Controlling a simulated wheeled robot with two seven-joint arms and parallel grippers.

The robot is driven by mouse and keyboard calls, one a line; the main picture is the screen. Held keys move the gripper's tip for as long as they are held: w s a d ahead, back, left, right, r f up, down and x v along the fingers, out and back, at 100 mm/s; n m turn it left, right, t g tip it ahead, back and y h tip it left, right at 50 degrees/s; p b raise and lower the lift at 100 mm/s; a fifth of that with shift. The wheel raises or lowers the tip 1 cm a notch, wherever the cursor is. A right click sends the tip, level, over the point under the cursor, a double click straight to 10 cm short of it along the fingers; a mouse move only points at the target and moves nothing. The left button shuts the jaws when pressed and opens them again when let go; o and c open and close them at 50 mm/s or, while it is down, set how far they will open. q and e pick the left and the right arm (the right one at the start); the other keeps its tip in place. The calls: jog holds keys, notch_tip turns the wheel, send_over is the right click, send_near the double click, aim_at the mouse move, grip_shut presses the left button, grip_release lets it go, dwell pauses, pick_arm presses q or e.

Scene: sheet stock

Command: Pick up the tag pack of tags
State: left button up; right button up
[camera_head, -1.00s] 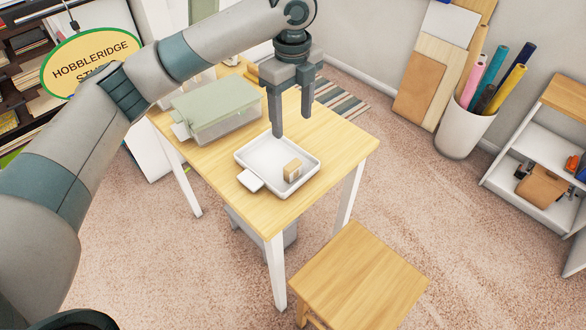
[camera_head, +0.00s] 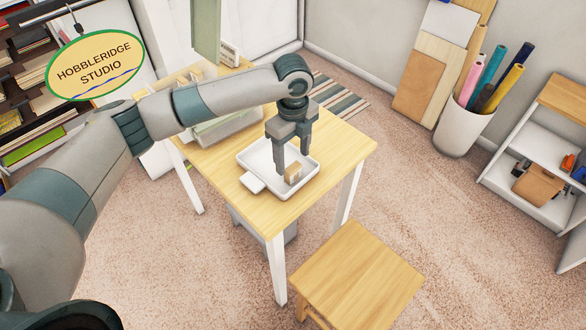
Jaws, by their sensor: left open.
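The tag pack (camera_head: 293,174), a small tan block, stands in the white tray (camera_head: 254,184) on the wooden table, near the tray's right side. My left gripper (camera_head: 292,163) is open, pointing down low over the tray. Its fingertips are right at the pack, one just left of it and the other behind it to the right. I cannot tell whether either finger touches it. My right gripper is not in view.
A green-lidded clear box (camera_head: 225,130) sits behind the tray, partly hidden by my left arm. The table's front right corner (camera_head: 340,165) is bare. A wooden stool (camera_head: 358,277) stands in front, and a white bin of rolls (camera_head: 462,125) stands at right.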

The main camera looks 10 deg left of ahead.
aim_at(293, 167)
pick_arm(q)
jog(key=shift+f, duration=0.3)
jog(key=shift+s+f+p, duration=0.1)
jog(key=shift+f+p, duration=0.5)
jog(key=shift+p, duration=0.1)
notch_tip(293, 167, down, 3)
jog(key=shift+s+p, duration=0.1)
jog(key=shift+p, duration=0.65)
jog(key=shift+f, duration=0.5)
jog(key=c, duration=1.1)
